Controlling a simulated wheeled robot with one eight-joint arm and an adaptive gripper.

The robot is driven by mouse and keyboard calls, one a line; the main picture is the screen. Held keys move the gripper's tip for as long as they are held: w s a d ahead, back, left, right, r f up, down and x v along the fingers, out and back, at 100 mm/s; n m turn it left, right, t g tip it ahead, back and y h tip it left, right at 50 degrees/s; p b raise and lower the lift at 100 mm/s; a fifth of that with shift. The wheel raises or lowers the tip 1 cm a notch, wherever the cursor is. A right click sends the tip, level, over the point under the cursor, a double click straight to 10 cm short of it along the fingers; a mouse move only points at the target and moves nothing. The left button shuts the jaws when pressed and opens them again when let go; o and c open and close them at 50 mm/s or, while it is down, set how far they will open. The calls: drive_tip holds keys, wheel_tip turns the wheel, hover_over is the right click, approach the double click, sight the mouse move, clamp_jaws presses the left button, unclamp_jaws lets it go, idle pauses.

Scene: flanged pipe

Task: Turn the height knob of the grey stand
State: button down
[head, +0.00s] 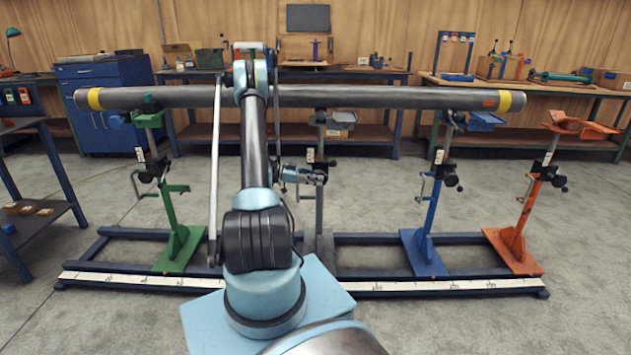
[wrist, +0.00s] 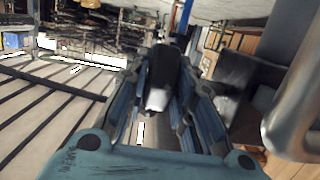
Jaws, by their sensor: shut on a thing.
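The grey stand (head: 319,208) stands upright behind my arm, under the long pipe (head: 380,97). Its lower part is partly hidden by my arm. My gripper (head: 318,178) reaches in from the left at the middle of the stand's post, at the height of its knob. In the wrist view my gripper (wrist: 166,85) has its two fingers on either side of a dark knob (wrist: 158,88) and is shut on it. The head view shows the knob too small to tell its turn. The wrist picture is strongly tilted.
A green stand (head: 170,205) is at the left; a blue stand (head: 428,215) and an orange stand (head: 525,205) are at the right. All stand on a dark rail frame (head: 350,240) with a white scale strip. Workbenches line the back wall.

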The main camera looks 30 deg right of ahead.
drive_tip(key=shift+w, duration=0.1)
drive_tip(key=c, duration=1.4)
unclamp_jaws()
drive_tip(key=shift+o, duration=0.2)
drive_tip(key=v, duration=1.2)
drive_tip(key=shift+f, duration=0.1)
